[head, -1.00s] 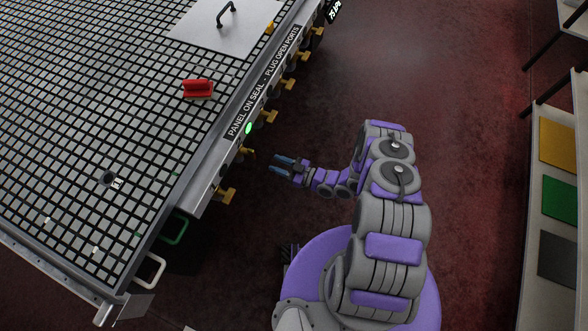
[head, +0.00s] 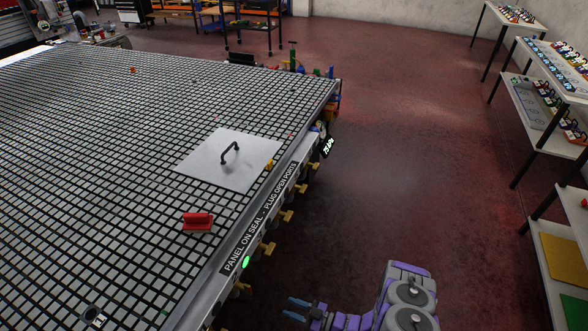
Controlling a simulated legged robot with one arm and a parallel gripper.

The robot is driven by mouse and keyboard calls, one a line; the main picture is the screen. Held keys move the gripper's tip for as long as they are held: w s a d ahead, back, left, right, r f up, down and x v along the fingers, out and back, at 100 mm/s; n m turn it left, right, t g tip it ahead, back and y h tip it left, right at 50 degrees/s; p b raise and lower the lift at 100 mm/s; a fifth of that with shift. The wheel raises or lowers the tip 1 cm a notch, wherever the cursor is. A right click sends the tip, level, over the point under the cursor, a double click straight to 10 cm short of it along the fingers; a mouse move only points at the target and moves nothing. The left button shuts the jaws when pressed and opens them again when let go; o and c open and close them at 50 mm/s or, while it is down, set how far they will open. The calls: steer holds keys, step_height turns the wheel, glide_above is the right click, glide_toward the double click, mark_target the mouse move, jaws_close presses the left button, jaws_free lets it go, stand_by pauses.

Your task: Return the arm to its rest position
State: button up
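My gripper (head: 298,309) is at the bottom of the head view, beside the table's right side and over the floor. Its two blue-tipped fingers stand apart with a gap and nothing between them. My purple and grey arm is folded and partly cut off by the bottom edge. The gripper touches nothing that I can see. The grid table (head: 90,215) fills the left, its top of grey squares with dark grooves.
A grey panel with a black handle (head: 215,172) lies flat on the table, with a red block (head: 197,220) nearer. Yellow valve handles (head: 267,248) stick out along the table's edge. Shelves (head: 545,130) stand at the right. The floor (head: 400,160) between is clear.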

steer(key=shift+w, duration=0.1)
steer(key=w+d+r+h, duration=0.4)
steer(key=w+d, duration=0.1)
steer(key=w, duration=0.4)
steer(key=w+d+r+h, duration=0.3)
steer(key=w+d+h, duration=0.15)
steer(key=w, duration=0.45)
steer(key=d+r+m+h, duration=0.2)
steer(key=d+r+h, duration=0.25)
steer(key=r, duration=0.45)
steer(key=d+r+m+h, duration=0.3)
steer(key=d+r, duration=0.3)
steer(key=r, duration=0.3)
steer(key=s+d+r+m+g+h, duration=0.25)
steer(key=s+r+m+g, duration=0.2)
steer(key=s+r, duration=1.3)
steer(key=s+a+r+m+g, duration=0.1)
steer(key=s+a, duration=0.1)
steer(key=s, duration=0.7)
steer(key=s+a+r+m+g+y, duration=0.1)
steer(key=s+a+r+g, duration=0.1)
steer(key=s, duration=0.7)
steer(key=s+a+r+m+g+y, duration=0.1)
steer(key=s+a, duration=0.3)
steer(key=s, duration=0.5)
steer(key=shift+s+a+r+m, duration=0.15)
steer(key=shift+a+r+m, duration=0.05)
steer(key=shift+r+m, duration=0.35)
